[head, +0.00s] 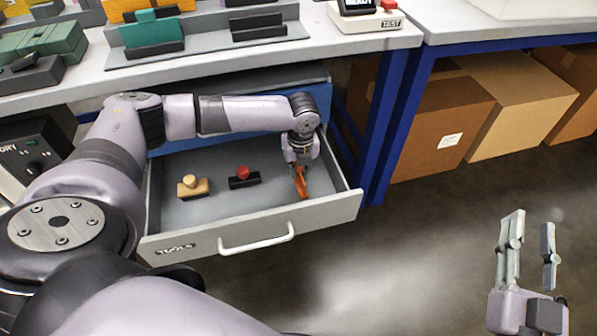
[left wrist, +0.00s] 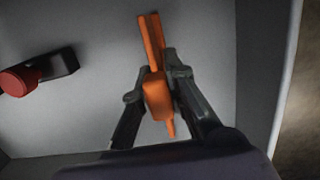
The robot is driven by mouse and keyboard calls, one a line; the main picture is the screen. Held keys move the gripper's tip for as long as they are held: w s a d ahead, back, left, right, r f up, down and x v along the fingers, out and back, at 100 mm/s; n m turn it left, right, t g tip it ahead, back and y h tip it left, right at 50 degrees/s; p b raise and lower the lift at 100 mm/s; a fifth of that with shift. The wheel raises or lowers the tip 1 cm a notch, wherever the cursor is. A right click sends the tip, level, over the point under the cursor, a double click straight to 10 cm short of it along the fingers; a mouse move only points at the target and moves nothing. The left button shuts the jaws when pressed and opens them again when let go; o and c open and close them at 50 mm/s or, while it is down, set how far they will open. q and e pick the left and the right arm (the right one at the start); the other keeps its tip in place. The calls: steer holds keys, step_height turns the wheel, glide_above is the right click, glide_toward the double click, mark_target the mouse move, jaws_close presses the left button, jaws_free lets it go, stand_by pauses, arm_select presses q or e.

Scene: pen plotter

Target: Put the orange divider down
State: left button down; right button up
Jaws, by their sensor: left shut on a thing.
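The orange divider (head: 300,183) is inside the open drawer, at its right end. My left gripper (head: 299,166) reaches down into the drawer from above and is shut on the divider. In the left wrist view the orange divider (left wrist: 154,60) stands out between the two dark fingers of the left gripper (left wrist: 158,90). I cannot tell whether the divider touches the drawer floor. My right gripper (head: 529,240) is at the lower right over the floor, with its fingers apart and nothing between them.
The open drawer (head: 255,240) is labelled TOOLS. The workbench (head: 240,57) overhangs the drawer. Cardboard boxes (head: 435,128) stand to the right.

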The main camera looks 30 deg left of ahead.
stand_by(0.3)
arm_select(q)
steer(key=c, duration=2.1)
jaws_free()
steer(key=shift+f, duration=0.1)
steer(key=o, duration=0.5)
